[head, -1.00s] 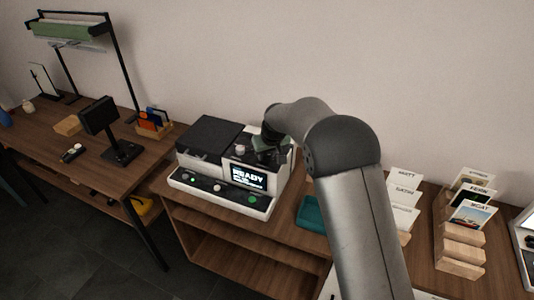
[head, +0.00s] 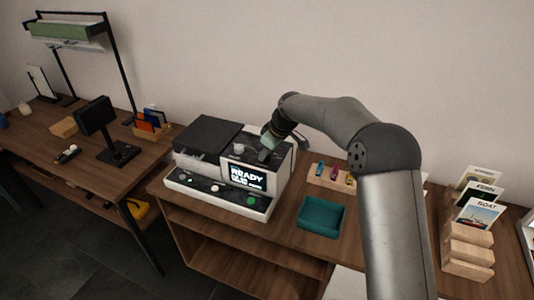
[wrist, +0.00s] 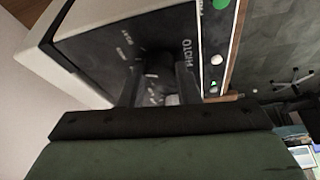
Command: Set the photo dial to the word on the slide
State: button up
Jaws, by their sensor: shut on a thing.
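The white and dark machine (head: 195,172) stands on the wooden unit, with a lit screen (head: 246,177) reading READY above smaller lines that I cannot read. A light knob (head: 239,149) is on the left of its upper panel. My gripper (head: 265,154) is at the right of that panel.
A teal tray (head: 321,216) is right of the machine, with a wooden rack of small coloured items (head: 331,174) behind it. A second table (head: 62,141) is at the left.

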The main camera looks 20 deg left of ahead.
jog(key=shift+n+g, duration=0.3)
jog(key=shift+n, duration=0.3)
jog(key=o, duration=1)
jog(key=shift+c, duration=0.2)
jog(key=b+v, duration=0.2)
jog(key=v, duration=1.5)
jog(key=shift+r, duration=0.25)
jog(key=shift+s+d, duration=0.1)
